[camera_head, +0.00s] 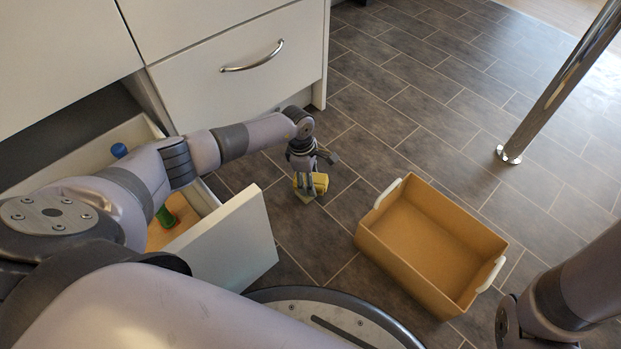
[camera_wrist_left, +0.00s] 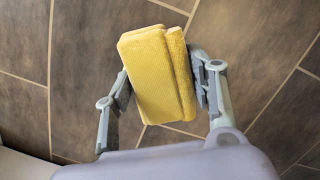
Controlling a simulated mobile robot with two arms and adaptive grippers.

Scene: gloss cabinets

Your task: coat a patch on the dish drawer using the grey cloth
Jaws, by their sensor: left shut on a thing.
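My left gripper (camera_head: 307,185) is shut on a folded yellow cloth (camera_head: 320,182), held above the floor between the open drawer and a crate. In the left wrist view the yellow cloth (camera_wrist_left: 150,75) is a thick, textured, folded pad with a finger pressed on each side. I see no grey cloth. An open white drawer (camera_head: 228,246) stands out at the left, partly hidden by my left arm; a closed drawer with a metal handle (camera_head: 252,68) is behind it. I cannot tell which is the dish drawer. My right arm shows at lower right without its gripper.
An empty tan crate (camera_head: 372,240) with white handles stands on the tiled floor to the right of my left gripper. A blue-topped thing (camera_head: 119,150) and a green thing (camera_head: 165,216) are in the open drawer. A chrome leg (camera_head: 560,85) stands at upper right. The floor behind the crate is clear.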

